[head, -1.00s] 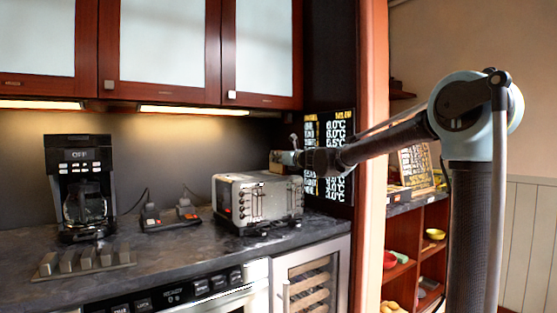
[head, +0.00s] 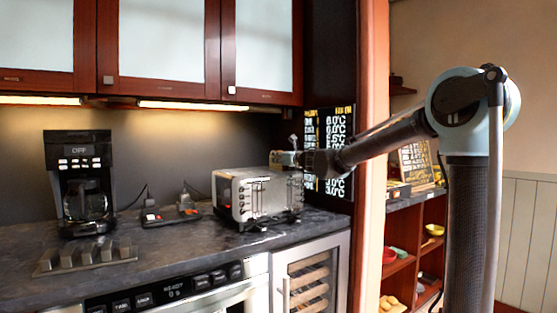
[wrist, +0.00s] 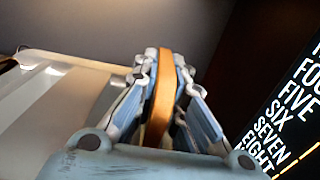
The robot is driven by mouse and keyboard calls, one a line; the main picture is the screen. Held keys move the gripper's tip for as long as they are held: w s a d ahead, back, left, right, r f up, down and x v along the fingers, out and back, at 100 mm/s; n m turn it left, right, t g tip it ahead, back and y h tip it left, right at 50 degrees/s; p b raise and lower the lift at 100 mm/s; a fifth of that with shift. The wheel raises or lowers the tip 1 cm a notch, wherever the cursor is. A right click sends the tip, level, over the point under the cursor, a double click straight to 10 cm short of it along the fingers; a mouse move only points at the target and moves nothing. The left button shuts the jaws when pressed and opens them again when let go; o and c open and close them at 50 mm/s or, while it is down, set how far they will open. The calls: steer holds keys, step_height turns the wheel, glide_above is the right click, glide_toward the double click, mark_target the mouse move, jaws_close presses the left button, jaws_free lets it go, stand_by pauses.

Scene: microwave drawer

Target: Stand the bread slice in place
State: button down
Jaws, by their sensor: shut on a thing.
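My gripper (head: 287,158) is above the right rear part of the silver toaster (head: 240,198) on the counter. In the wrist view my gripper (wrist: 162,75) is shut on the bread slice (wrist: 160,100). The slice shows edge-on as a thin orange-brown strip, upright between the two fingers. A pale metallic surface at the left of the wrist view looks like the toaster top (wrist: 60,105). The slice's lower part is hidden by the gripper body. Whether the slice touches the toaster or sits in a slot, I cannot tell.
A black coffee maker (head: 80,185) stands at the left on the dark counter (head: 190,243). A small black device with red parts (head: 172,213) lies left of the toaster. A dark menu board (head: 330,150) is close behind my gripper. Upper cabinets (head: 165,50) hang above.

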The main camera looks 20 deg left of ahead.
steer(key=shift+f, duration=0.2)
steer(key=c, duration=1.6)
jaws_free()
steer(key=shift+o, duration=0.2)
steer(key=shift+d, duration=0.1)
steer(key=v, duration=1.1)
steer(key=shift+s+d, duration=0.2)
steer(key=shift+d, duration=0.15)
steer(key=shift+f, duration=0.1)
